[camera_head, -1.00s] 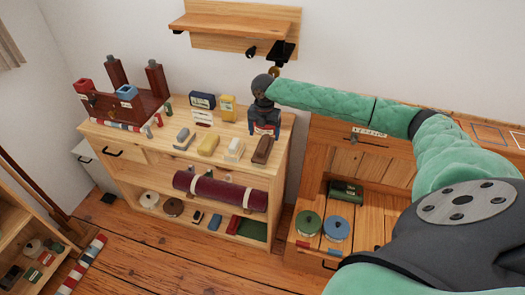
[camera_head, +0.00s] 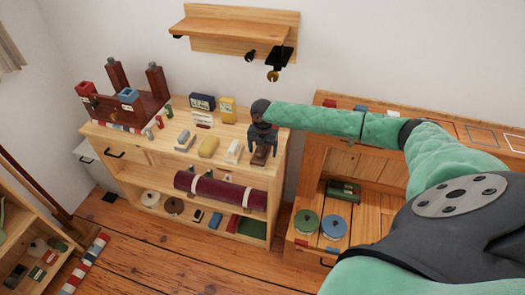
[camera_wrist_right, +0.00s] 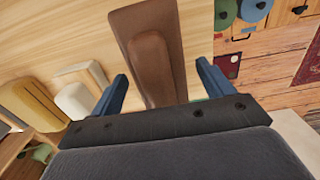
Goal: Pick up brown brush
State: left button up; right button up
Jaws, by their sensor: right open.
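The brown brush (camera_head: 260,155) lies on the light wooden cabinet top (camera_head: 220,165), near its right end. In the right wrist view the brush (camera_wrist_right: 150,55) shows as a long brown block with a raised, lighter brown part. My right gripper (camera_head: 262,145) is over the brush in the head view and hides part of it. In the right wrist view its two blue fingers (camera_wrist_right: 160,90) are apart, one on each side of the brush, with visible gaps. The gripper is open and holds nothing. My left gripper is not in view.
Left of the brush stand a white-topped block (camera_head: 234,151), a yellow block (camera_head: 209,146) and a grey one (camera_head: 185,140). A blue box (camera_head: 202,102) and a yellow box (camera_head: 227,108) stand behind. A wall shelf (camera_head: 240,35) hangs above.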

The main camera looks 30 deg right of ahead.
jog(key=shift+f, duration=0.15)
jog(key=c, duration=1.1)
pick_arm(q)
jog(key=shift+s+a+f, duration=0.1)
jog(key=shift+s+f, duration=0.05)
pick_arm(e)
jog(key=shift+c, duration=0.2)
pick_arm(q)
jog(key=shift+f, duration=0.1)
